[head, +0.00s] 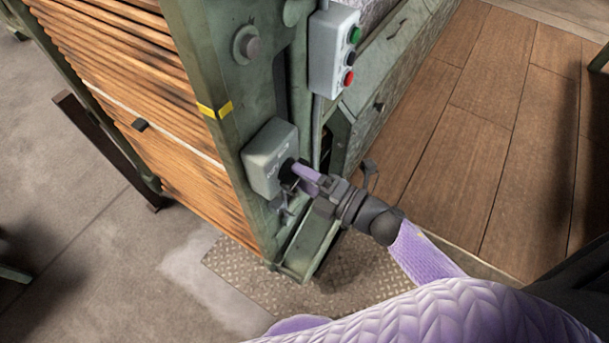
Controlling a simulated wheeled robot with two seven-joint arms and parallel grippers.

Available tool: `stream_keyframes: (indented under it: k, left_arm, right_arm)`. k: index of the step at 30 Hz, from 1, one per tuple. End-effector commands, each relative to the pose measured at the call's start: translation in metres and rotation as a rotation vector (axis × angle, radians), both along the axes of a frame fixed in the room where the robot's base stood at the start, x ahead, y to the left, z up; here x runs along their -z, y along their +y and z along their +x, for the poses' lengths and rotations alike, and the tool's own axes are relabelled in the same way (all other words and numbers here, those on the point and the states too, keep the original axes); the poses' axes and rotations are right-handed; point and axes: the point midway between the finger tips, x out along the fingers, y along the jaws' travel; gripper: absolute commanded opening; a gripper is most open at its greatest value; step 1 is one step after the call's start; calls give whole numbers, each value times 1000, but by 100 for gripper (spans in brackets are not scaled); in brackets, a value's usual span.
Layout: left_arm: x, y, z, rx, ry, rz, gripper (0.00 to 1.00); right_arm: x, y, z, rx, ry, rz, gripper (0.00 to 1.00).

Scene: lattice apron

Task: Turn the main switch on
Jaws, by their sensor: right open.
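The main switch (268,155) looks to be the grey box low on the green machine post, with a dark knob on its right face. My right gripper (296,180) is at that knob, its fingers reaching to the box from the right. The fingers are open, and they partly hide the knob. I cannot tell whether they touch it, nor which way the knob is turned. My left gripper is not in the head view.
A grey button box (334,50) with green, black and red buttons sits above on the machine. Stacked wooden slats (140,75) fill the left side. A metal tread plate (290,290) lies below. The wooden floor (500,110) to the right is clear.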

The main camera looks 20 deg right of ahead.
Motion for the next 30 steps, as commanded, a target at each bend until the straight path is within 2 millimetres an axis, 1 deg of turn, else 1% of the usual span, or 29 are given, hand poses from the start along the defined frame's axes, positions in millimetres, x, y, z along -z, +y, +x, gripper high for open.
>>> stream_keyframes:
  k: [3,4,5,6,8,9,11,12,23,30]
  left_arm:
    - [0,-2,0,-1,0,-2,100]
    - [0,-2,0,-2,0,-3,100]
    - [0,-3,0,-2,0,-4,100]
    - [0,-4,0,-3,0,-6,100]
    - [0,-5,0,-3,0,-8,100]
    - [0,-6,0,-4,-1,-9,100]
    - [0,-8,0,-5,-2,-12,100]
    - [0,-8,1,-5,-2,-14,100]
    - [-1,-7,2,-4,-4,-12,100]
    - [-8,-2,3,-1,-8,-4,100]
  right_arm:
    - [0,0,0,0,0,0,54]
    - [0,0,0,0,0,0,52]
    - [0,0,0,0,0,0,46]
    - [0,0,0,0,0,0,37]
    - [0,0,0,0,0,0,25]
    - [0,0,0,0,0,0,16]
    - [0,0,0,0,0,0,4]
    - [0,0,0,0,0,0,0]
    - [0,0,0,0,9,11,0]
    - [-1,-1,0,1,72,91,0]
